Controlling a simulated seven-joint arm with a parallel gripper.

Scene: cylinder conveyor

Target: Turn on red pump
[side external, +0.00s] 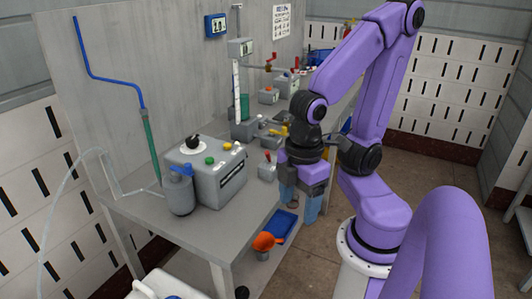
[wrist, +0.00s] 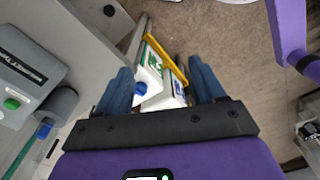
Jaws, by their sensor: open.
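My gripper (side external: 299,208) hangs with its blue fingers pointing down, just off the right edge of the grey workbench (side external: 150,215). In the wrist view my gripper (wrist: 162,85) is open and empty, its fingers apart over the floor area. A small grey unit with a red lever (side external: 267,157) stands on the bench left of the gripper. Which of these is the red pump I cannot tell.
A grey-blue bottle (side external: 179,193) stands before the larger box. A blue tray (side external: 285,223) and an orange scoop-like object (side external: 267,241) sit below the bench edge. A yellow bar (wrist: 166,62) and white containers lie below my fingers. More valves and boxes line the bench behind.

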